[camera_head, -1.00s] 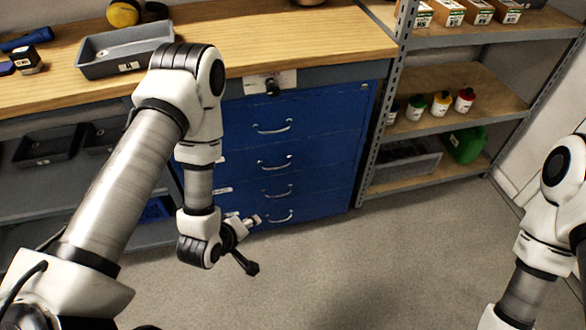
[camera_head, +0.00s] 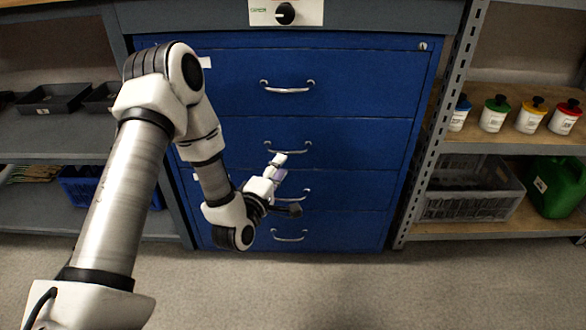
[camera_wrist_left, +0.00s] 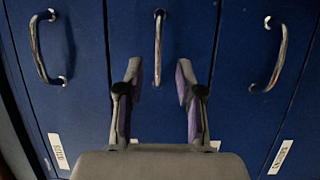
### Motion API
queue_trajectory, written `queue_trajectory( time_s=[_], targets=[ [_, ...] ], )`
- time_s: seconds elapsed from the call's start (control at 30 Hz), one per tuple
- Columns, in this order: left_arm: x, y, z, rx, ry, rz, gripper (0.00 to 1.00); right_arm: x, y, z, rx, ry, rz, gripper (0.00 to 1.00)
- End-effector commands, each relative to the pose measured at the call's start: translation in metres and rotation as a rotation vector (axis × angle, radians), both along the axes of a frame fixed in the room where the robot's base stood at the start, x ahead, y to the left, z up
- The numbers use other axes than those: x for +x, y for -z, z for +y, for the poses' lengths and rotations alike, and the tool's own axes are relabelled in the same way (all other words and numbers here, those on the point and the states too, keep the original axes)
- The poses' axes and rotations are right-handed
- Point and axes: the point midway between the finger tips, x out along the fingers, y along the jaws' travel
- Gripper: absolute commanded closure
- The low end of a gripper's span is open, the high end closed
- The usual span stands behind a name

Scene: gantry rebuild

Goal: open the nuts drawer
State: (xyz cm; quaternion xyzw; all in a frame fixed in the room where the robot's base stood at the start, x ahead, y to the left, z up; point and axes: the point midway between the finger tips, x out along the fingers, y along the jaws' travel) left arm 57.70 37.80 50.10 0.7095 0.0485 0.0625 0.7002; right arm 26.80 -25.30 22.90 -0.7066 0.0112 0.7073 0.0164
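A blue drawer cabinet (camera_head: 350,65) stands ahead with several shut drawers stacked in it, each with a silver bar handle. Their labels are too small to read, so I cannot tell which is the nuts drawer. My left gripper (camera_head: 286,184) is before the lower drawers, at the third handle from the top (camera_head: 304,193). In the left wrist view my left gripper (camera_wrist_left: 159,75) is open, its fingers on either side of the middle handle (camera_wrist_left: 158,40). I cannot tell whether they touch it. The arm hides the cabinet's left part. My right gripper is not in view.
At right a metal shelf holds capped bottles (camera_head: 494,114), a grey crate (camera_head: 470,205) and a green can (camera_head: 556,187). At left are shelves with dark trays (camera_head: 54,98) and a blue bin (camera_head: 85,190). The floor before the cabinet is clear.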

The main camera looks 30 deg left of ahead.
Motion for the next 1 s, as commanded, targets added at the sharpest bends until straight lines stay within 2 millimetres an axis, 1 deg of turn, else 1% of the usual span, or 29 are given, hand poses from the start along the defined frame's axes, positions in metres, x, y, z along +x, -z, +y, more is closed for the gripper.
queue_trajectory(
  time_s=[0.2,0.3,0.43,0.63,0.67,0.7,0.73,0.77,1.0],
  targets=[
    [0.041,0.0,0.006,0.004,0.001,-0.004,0.64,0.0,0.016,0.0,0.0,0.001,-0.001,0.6],
    [0.057,0.0,0.009,0.003,0.0,-0.002,0.64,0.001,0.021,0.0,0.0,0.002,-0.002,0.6],
    [0.068,-0.003,0.01,0.002,0.0,-0.001,0.64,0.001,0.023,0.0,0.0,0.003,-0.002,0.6],
    [0.069,-0.003,0.011,0.001,0.0,0.001,0.64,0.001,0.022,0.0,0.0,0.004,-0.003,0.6],
    [0.069,-0.003,0.011,0.001,0.0,0.001,0.67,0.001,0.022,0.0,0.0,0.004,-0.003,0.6],
    [0.069,-0.003,0.011,0.001,0.0,0.001,0.81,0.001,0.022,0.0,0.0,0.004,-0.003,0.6],
    [0.069,-0.003,0.011,0.001,0.0,0.001,0.92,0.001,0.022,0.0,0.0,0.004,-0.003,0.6],
    [0.069,-0.003,0.011,0.001,0.0,0.001,1.0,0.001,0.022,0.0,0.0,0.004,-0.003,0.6],
    [0.069,-0.003,0.011,0.002,0.0,0.001,1.0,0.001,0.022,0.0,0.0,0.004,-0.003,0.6]
  ],
)
